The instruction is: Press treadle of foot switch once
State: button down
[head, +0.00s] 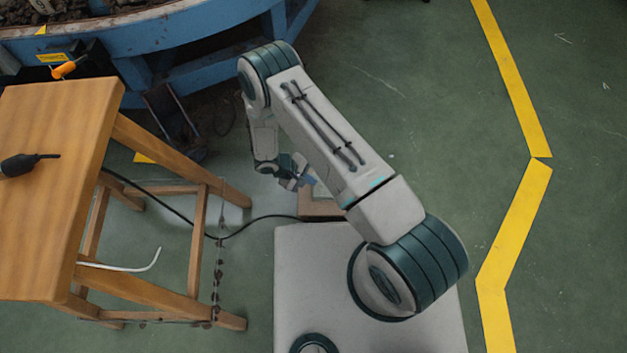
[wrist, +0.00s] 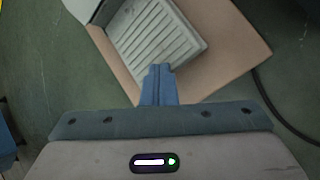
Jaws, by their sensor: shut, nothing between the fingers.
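The foot switch shows in the wrist view as a pale grey ribbed treadle (wrist: 160,42) on a tan board (wrist: 235,50). In the head view only part of the board (head: 318,207) shows, low on the floor, mostly hidden behind my arm. My gripper (wrist: 158,72) is shut and empty, its blue fingers together. In the wrist view its tips overlap the near edge of the treadle; I cannot tell whether they touch it. In the head view my gripper (head: 308,183) points down beside the board.
A wooden stool or table (head: 60,170) stands at the left, with a dark bulb-like item (head: 25,164) on top. A black cable (head: 250,222) runs from it to the board. A blue machine frame (head: 180,45) stands behind. Green floor at right is clear, with a yellow line (head: 515,220).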

dwell(0.6)
jog(key=shift+d+r+p, duration=0.2)
jog(key=shift+r+p, duration=0.3)
jog(key=shift+r, duration=0.35)
jog(key=shift+d+r+p, duration=0.15)
jog(key=shift+r+p, duration=0.35)
jog(key=shift+r, duration=0.35)
jog(key=r+p, duration=0.2)
jog(key=r, duration=0.1)
jog(key=r+p, duration=0.1)
jog(key=r, duration=0.1)
jog(key=shift+d, duration=0.4)
